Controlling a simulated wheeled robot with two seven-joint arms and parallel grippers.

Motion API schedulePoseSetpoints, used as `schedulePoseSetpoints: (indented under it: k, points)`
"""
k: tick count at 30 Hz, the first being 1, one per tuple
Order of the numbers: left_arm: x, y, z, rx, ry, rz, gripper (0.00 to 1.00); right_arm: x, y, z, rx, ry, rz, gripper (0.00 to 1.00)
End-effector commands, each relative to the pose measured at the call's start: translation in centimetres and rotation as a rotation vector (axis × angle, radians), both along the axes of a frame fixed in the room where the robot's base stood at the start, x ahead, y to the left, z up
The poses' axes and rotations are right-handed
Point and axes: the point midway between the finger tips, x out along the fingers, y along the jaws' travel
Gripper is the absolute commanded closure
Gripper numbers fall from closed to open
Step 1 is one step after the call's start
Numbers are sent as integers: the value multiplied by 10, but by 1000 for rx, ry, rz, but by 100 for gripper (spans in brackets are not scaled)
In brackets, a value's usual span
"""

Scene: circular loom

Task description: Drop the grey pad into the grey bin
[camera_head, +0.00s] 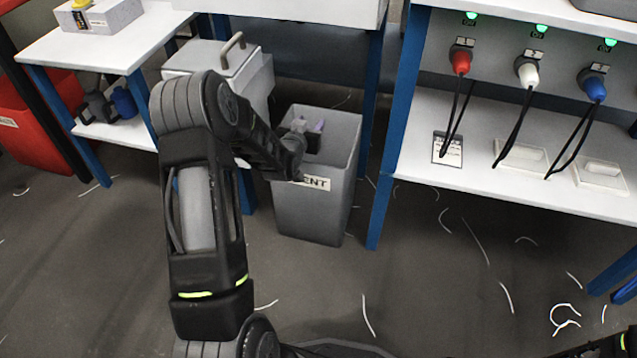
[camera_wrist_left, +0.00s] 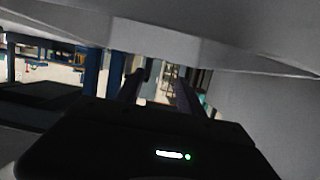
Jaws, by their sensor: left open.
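The grey bin (camera_head: 308,215) stands on the floor at the centre of the head view, upright, with a white label partly covered by my left arm. My left gripper (camera_head: 309,127) is inside the bin's mouth, near its left side. In the left wrist view its two dark fingers (camera_wrist_left: 161,88) stand apart with nothing visible between them. Large pale grey surfaces close around the gripper fill the top and right of that view. I cannot make out the grey pad in either view; the lower inside of the bin is hidden. My right gripper is out of view.
A lidded grey container (camera_head: 213,60) stands behind my left arm. A white table (camera_head: 100,45) and a red bin (camera_head: 35,120) are at the left. A white-shelved bench (camera_head: 480,165) with blue legs and three coloured plugs stands at the right. Pale thread scraps litter the open floor in front.

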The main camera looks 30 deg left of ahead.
Motion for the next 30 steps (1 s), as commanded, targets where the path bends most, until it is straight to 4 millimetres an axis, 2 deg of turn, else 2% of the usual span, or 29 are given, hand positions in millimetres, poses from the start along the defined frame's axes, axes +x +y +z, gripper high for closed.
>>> schedulePoseSetpoints:
  k: [9,12,30]
  points:
    - [-46,-15,18,0,1,1,55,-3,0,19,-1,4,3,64]
    - [-56,-19,20,0,1,1,55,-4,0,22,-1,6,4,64]
    - [-61,-21,21,1,-1,1,55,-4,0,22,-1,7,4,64]
